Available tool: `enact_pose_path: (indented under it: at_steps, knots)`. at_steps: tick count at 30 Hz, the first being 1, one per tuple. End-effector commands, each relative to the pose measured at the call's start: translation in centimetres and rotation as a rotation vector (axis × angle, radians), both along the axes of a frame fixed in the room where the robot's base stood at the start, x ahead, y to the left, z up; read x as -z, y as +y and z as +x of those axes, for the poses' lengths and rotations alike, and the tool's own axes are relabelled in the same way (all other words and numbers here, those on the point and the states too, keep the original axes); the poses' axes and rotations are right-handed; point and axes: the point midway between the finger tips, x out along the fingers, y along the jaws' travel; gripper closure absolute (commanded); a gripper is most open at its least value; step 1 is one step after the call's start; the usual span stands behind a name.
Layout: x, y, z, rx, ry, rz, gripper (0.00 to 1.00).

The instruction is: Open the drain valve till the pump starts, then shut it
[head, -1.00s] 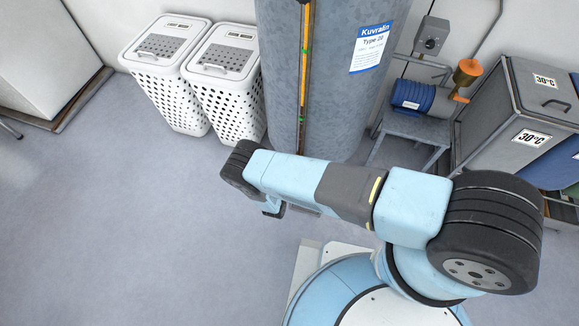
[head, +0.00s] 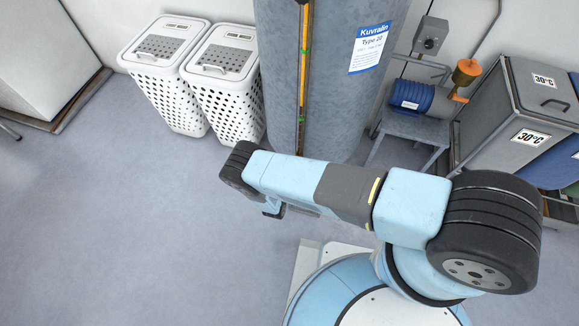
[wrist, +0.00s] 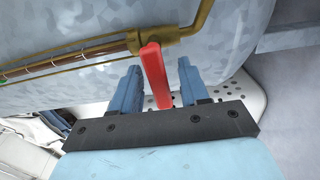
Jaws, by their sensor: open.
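The drain valve's red lever (wrist: 154,72) hangs from a brass fitting (wrist: 150,37) at the tank's lower end in the wrist view. My gripper (wrist: 158,66) is open, with one blue finger on each side of the lever. The lever looks nearer the left finger; I cannot tell whether it touches. In the head view the valve and fingers are hidden behind my arm. The grey tank (head: 345,90) carries a sight tube (head: 304,75) with an orange column and green marks. The blue pump (head: 412,97) stands on a small grey stand; nothing shows whether it is running.
Two white laundry baskets (head: 222,68) stand left of the tank. A grey switch box (head: 430,36) is on the wall above the pump. Grey lidded bins (head: 515,110) stand at the right. The floor (head: 110,220) at the left is clear.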

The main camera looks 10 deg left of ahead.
Motion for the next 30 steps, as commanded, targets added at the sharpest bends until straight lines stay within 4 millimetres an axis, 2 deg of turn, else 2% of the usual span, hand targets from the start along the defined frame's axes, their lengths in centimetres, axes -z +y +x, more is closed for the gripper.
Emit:
enact_pose_path:
  at_steps: [5,8,21,27,30]
  knots:
    - [0.0,0.1,-0.5,-0.002,0.0,0.0,0.55]
    - [0.0,0.3,-1.5,-0.003,0.001,0.0,0.55]
    - [0.1,0.9,-9.8,-0.003,0.001,0.0,0.55]
    - [0.1,1.1,-12.5,-0.001,0.001,0.0,0.55]
    - [0.1,1.1,-13.3,0.0,0.001,0.0,0.55]
